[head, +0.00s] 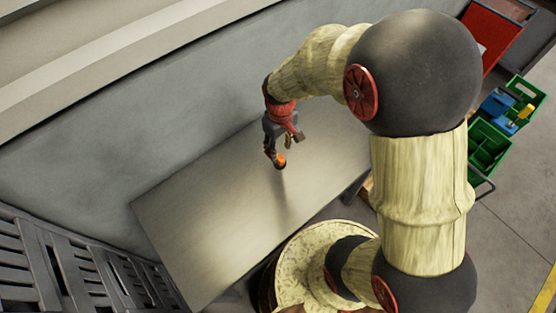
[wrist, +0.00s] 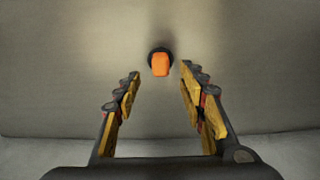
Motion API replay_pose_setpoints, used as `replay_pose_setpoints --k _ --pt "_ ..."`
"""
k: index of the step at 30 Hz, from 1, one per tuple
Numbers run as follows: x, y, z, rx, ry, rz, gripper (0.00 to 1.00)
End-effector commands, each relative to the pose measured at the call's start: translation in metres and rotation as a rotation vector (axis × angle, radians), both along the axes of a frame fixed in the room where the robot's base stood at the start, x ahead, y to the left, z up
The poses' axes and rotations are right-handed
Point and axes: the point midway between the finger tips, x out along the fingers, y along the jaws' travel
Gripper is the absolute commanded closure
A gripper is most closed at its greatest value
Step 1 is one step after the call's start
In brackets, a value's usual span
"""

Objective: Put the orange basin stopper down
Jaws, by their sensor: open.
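The orange basin stopper (wrist: 161,64) shows in the wrist view as an orange grip on a dark round base. It stands on the table top, just beyond the fingertips and centred between them. My gripper (wrist: 160,80) is open, with a finger on each side and nothing between the pads. In the head view the stopper (head: 280,161) is a small orange spot beside the tip of my gripper (head: 274,156). The near finger partly hides it there, and I cannot tell from that view whether they touch.
The long grey table (head: 190,225) is otherwise bare, with free room to the left of my gripper. A grey wall (head: 150,120) runs behind it. Green crates (head: 488,145) with blue and yellow items stand at the right, by a red panel (head: 490,35). Dark slatted pallets (head: 60,265) are at the lower left.

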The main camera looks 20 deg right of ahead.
Motion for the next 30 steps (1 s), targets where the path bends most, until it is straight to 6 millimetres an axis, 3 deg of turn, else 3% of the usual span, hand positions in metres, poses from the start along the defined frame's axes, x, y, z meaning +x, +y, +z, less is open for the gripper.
replay_pose_setpoints --k 13,21,30 --pt "-0.002 0.001 -0.051 0.001 0.001 -0.001 0.59" --pt "-0.002 0.001 -0.053 0.000 0.000 -0.001 0.60" --pt "-0.002 0.001 -0.053 0.000 0.000 -0.001 0.77"
